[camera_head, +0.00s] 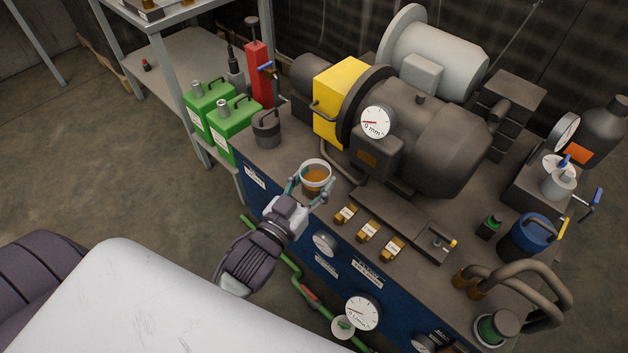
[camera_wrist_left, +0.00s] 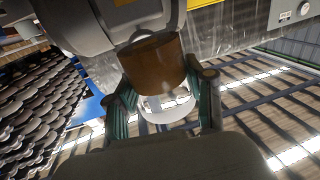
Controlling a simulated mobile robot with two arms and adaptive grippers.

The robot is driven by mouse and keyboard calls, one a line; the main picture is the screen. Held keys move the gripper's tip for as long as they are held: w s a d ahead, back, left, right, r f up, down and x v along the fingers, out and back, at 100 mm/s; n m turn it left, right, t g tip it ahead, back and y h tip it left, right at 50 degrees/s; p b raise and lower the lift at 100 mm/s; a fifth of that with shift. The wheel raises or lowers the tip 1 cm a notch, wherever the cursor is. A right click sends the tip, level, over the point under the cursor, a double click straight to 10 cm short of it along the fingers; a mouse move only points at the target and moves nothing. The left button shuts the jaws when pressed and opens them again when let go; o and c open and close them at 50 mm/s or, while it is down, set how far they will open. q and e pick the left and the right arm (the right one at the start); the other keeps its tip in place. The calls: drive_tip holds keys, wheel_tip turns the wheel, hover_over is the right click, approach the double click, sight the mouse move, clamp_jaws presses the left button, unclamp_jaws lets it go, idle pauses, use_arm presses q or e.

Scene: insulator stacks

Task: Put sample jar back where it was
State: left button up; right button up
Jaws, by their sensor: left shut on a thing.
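The sample jar (camera_head: 315,178) is a clear round jar with brown-orange liquid inside. In the head view it is at the left front part of the machine bench. My left gripper (camera_head: 310,187) is shut on the jar, with one finger on each side of it. In the left wrist view the jar (camera_wrist_left: 155,68) shows large and brown between the two green-padded fingers (camera_wrist_left: 160,100). I cannot tell whether the jar's base touches the bench. My right gripper is not in view.
The bench top (camera_head: 275,165) carries a big motor and pump (camera_head: 430,140) behind the jar. A dark lidded pot (camera_head: 266,128) and green cans (camera_head: 232,125) are to the left. A gauge (camera_head: 325,243) sits on the blue front.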

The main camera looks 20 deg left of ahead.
use_arm(q)
drive_tip(key=w+a+f+b, duration=0.6)
drive_tip(key=w, duration=0.3)
drive_tip(key=w+a+f+b, duration=0.6)
drive_tip(key=w, duration=0.4)
drive_tip(key=shift+y, duration=0.3)
wheel_tip(320, 180, down, 5)
drive_tip(key=shift+a+f+b, duration=0.15)
drive_tip(key=shift+f+b, duration=0.05)
drive_tip(key=shift+b, duration=0.9)
drive_tip(key=shift+f, duration=0.3)
wheel_tip(320, 180, down, 2)
drive_tip(key=shift+b, duration=0.5)
drive_tip(key=shift+f, duration=0.9)
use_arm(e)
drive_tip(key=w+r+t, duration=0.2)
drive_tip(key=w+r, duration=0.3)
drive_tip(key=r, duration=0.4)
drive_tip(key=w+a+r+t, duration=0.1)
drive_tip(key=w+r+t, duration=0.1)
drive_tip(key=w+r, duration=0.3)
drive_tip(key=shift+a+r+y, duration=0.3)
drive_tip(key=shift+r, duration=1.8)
